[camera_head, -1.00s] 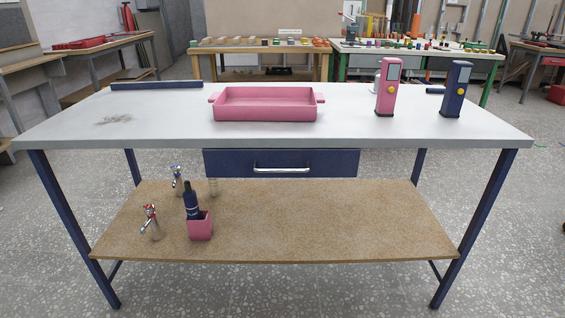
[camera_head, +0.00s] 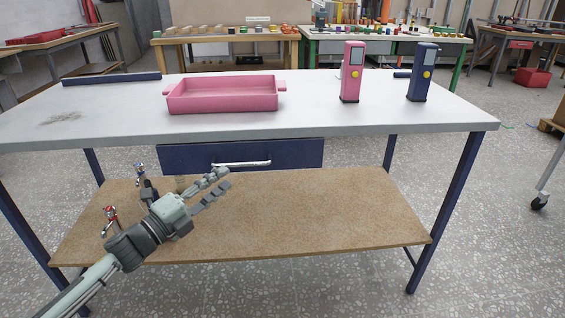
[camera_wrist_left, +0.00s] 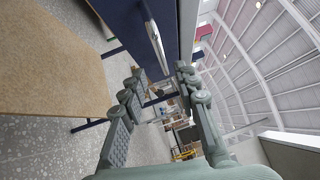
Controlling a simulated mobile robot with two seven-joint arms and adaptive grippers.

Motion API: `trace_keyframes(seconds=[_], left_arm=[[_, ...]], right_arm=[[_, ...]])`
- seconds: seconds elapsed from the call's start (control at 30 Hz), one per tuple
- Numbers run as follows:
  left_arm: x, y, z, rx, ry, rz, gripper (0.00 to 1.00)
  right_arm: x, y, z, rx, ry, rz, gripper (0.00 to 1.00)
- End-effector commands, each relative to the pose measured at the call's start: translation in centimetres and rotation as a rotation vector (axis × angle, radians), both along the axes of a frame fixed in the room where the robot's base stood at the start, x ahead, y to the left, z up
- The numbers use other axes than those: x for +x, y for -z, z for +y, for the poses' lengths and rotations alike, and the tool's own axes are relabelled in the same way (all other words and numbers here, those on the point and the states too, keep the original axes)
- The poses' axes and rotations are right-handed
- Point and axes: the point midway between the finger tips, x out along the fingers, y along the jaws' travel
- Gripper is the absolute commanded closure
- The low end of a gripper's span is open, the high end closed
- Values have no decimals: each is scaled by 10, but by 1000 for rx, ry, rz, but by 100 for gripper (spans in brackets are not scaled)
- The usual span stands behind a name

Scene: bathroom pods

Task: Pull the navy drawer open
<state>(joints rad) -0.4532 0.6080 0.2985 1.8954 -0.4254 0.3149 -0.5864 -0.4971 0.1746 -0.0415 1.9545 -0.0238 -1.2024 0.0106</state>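The navy drawer (camera_head: 297,153) hangs shut under the white tabletop. It has a silver bar handle (camera_head: 241,164). My left gripper (camera_head: 226,178) reaches in from the lower left, open and empty, with its fingertips just below and left of the handle in the head view. In the left wrist view the two fingers (camera_wrist_left: 160,72) are spread apart. The drawer (camera_wrist_left: 122,18) and its handle (camera_wrist_left: 155,42) show just beyond the fingertips, and nothing is between the fingers. I cannot see contact with the handle. My right gripper is not in view.
On the tabletop (camera_head: 330,116) are a pink tray (camera_head: 222,98), a pink device (camera_head: 351,73), a navy device (camera_head: 421,74) and a navy bar (camera_head: 111,79). The wooden lower shelf (camera_head: 330,215) holds metal taps (camera_head: 111,217) at left, partly behind my arm. Its right side is clear.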

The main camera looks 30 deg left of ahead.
Motion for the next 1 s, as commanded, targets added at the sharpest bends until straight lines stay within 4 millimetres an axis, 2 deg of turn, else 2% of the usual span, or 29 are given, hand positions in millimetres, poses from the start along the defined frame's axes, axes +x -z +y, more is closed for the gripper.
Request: trace_keyframes(seconds=[0.13,0.27,0.5,0.63,0.9,1.0], left_arm=[[12,-7,-5,14,11,-13,69],[33,-10,-10,12,11,-13,69],[65,-13,-18,9,10,-10,69],[73,-13,-20,10,9,-8,69],[74,-12,-20,9,8,-7,69],[74,-12,-20,8,9,-7,82]], right_arm=[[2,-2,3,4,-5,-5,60],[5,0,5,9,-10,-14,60],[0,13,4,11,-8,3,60],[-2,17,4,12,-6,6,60],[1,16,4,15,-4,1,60],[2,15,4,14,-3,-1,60]])
